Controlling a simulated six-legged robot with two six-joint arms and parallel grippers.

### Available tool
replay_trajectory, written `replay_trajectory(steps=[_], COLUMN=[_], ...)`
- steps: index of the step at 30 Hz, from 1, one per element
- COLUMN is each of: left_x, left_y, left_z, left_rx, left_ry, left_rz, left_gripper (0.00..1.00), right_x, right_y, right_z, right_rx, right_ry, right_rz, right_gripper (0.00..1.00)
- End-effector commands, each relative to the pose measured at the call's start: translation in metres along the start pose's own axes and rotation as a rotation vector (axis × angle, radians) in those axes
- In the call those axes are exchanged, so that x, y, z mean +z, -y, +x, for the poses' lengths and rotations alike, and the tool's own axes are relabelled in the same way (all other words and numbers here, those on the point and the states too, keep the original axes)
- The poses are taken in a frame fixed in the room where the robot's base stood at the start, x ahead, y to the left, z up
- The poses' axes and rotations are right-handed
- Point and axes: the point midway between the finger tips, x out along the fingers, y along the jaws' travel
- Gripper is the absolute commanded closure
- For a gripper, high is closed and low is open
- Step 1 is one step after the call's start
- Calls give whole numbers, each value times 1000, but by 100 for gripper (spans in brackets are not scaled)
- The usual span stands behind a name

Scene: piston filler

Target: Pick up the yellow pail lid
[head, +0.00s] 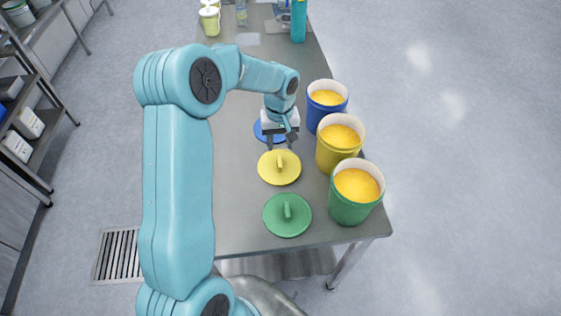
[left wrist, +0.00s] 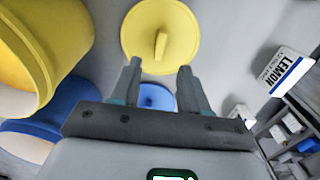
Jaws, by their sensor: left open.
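The yellow pail lid (head: 279,168) lies flat on the steel table, its bar handle upright, between the blue lid (head: 270,130) and the green lid (head: 287,216). My left gripper (head: 282,144) is open and empty, at the lid's far edge in the head view and over part of the blue lid. In the left wrist view the yellow lid (left wrist: 160,35) is beyond the fingertips (left wrist: 160,68), with its handle roughly in line with the gap between them. The yellow pail (head: 340,143) stands to the right. My right gripper is not in view.
The blue pail (head: 327,104) and green pail (head: 354,191), filled with orange-yellow contents, stand along the table's right edge beside the lids. A teal bottle (head: 299,20) stands at the far end. The table (head: 235,190) is clear left of the lids.

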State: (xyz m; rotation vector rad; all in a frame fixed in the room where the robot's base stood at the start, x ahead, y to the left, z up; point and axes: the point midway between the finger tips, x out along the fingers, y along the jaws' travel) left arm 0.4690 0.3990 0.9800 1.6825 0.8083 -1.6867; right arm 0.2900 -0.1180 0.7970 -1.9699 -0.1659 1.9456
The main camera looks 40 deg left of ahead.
Motion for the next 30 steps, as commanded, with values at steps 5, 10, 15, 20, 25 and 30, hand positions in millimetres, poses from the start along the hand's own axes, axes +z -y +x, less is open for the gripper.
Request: replay_trajectory(steps=[5,10,15,20,25,30], left_x=[0,-2,-6,-7,-8,-8], left_y=[0,0,1,-1,-2,-2], left_z=[27,38,65,83,85,85], left_rx=[-1,-1,-2,0,1,1], left_ry=[2,2,4,1,-2,-1], left_rz=[1,0,1,0,0,1], left_gripper=[55,55,55,55,55,91], right_x=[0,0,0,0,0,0], right_y=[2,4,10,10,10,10], right_z=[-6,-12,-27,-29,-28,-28], right_rx=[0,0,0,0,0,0], right_ry=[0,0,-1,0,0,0], right_rz=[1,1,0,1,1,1], right_gripper=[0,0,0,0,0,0])
